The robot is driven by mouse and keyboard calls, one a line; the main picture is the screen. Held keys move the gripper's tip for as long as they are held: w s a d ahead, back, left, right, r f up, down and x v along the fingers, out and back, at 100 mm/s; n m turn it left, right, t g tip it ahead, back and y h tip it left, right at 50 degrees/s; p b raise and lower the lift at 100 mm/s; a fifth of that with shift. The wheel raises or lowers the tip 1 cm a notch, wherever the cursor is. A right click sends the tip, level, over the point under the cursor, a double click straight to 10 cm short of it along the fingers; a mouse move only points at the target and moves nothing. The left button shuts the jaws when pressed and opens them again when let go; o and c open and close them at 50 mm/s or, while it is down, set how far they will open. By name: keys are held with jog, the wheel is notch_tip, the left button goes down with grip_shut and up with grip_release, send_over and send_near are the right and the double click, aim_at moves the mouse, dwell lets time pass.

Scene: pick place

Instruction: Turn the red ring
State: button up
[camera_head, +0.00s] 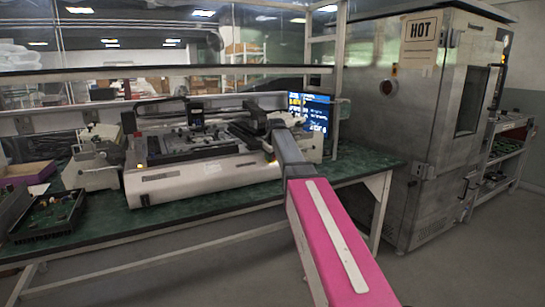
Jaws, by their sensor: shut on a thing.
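No red ring shows clearly on the bench. The far end of the arm overlaps the right part of the machine in the picture. My gripper's fingers and whatever lies between them are hidden behind the arm.
A green bench top (225,200) carries the machine, with a lit screen (311,110) at its right. A black tray of parts (47,216) lies at the left. A steel cabinet marked HOT (408,140) stands at the right, beside a shelf rack. The floor in front is clear.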

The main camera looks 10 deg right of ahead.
jog(key=m+y, duration=0.1)
jog(key=m, duration=0.1)
jog(key=m+g+y, duration=0.1)
jog(key=m, duration=0.2)
jog(key=shift+d+m+y, duration=0.1)
jog(key=shift+m+y, duration=0.2)
jog(key=shift+y, duration=0.1)
dwell(0.3)
jog(key=o, duration=0.9)
jog(key=shift+o, duration=0.2)
jog(key=v, duration=1.1)
jog(key=shift+f, duration=0.1)
